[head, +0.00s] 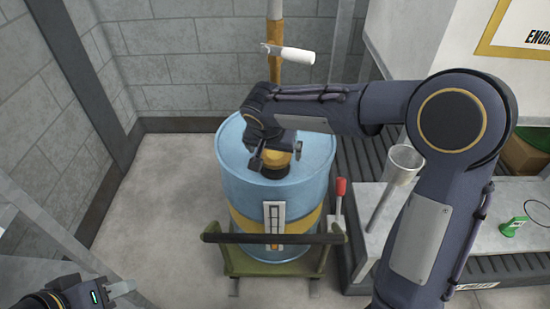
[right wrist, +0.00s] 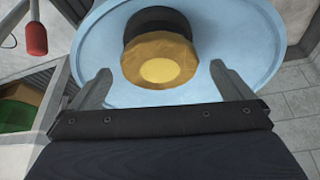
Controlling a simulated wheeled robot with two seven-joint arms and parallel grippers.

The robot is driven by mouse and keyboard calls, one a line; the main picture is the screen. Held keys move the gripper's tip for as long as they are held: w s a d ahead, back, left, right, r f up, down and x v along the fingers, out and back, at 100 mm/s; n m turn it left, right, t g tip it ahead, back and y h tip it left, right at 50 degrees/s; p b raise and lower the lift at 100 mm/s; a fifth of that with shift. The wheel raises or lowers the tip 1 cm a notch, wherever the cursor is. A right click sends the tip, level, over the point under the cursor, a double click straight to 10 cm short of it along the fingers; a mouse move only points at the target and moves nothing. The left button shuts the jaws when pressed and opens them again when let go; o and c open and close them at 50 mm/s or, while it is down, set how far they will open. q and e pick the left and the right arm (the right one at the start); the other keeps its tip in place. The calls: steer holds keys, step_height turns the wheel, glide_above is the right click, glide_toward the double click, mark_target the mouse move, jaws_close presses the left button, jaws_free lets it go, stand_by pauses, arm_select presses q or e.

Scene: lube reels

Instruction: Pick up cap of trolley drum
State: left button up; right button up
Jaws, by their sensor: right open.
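A blue drum (head: 235,180) with a yellow band stands upright on a green trolley (head: 270,262). The cap (head: 277,160), brass-yellow above a black part, is on the drum's top. In the right wrist view the cap (right wrist: 160,62) shows a pale yellow disc on its face. My right gripper (head: 276,154) is over the drum top at the cap, partly covering it in the head view. Its open fingers (right wrist: 162,82) are on either side of the cap, with visible gaps and nothing held. My left gripper (head: 120,287) is at the bottom left, far from the drum; its jaw opening is unclear.
The trolley has a dark handle bar (head: 270,238) in front. A red-handled lever (head: 340,187) stands right of the drum. A grey bench with a funnel-like cup (head: 404,158) and green tag (head: 513,226) is further right. A post rises behind; floor at left is clear.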

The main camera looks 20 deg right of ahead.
steer(key=shift+w+d+f, duration=0.1)
steer(key=shift+w+f, duration=0.15)
steer(key=shift+f, duration=0.3)
steer(key=shift+c, duration=0.4)
steer(key=c, duration=1)
steer(key=shift+r, duration=0.1)
